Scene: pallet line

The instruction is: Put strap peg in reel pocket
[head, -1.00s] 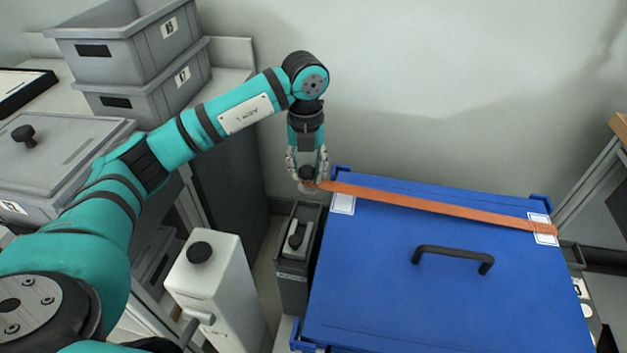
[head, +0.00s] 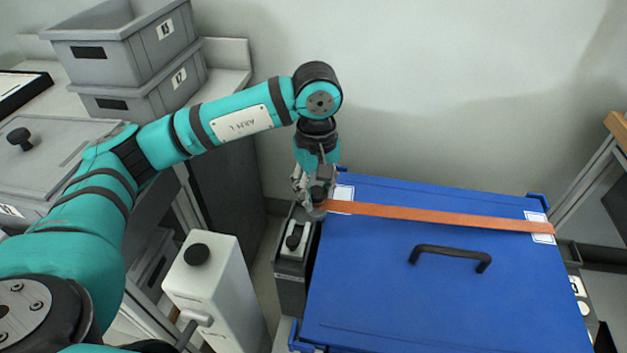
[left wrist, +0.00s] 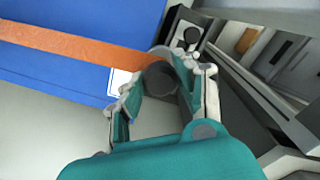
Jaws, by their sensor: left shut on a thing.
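My left gripper (head: 317,200) is shut on the dark strap peg (head: 320,194), at the left end of the orange strap (head: 440,216). The strap runs across the blue lid (head: 400,290) to its right edge. The grey reel box (head: 292,275) stands against the lid's left side, with a light top plate and black knob; the gripper is at its far end. In the left wrist view the round peg (left wrist: 160,78) sits between the fingers, beside the reel box (left wrist: 186,38). The pocket is hidden behind the fingers, so I cannot tell whether the peg is inside. My right gripper is out of view.
A white canister (head: 215,285) with a black cap stands left of the reel box. Grey bins (head: 125,45) are stacked at the back left. A black handle (head: 450,257) rises from the lid. The wall is behind.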

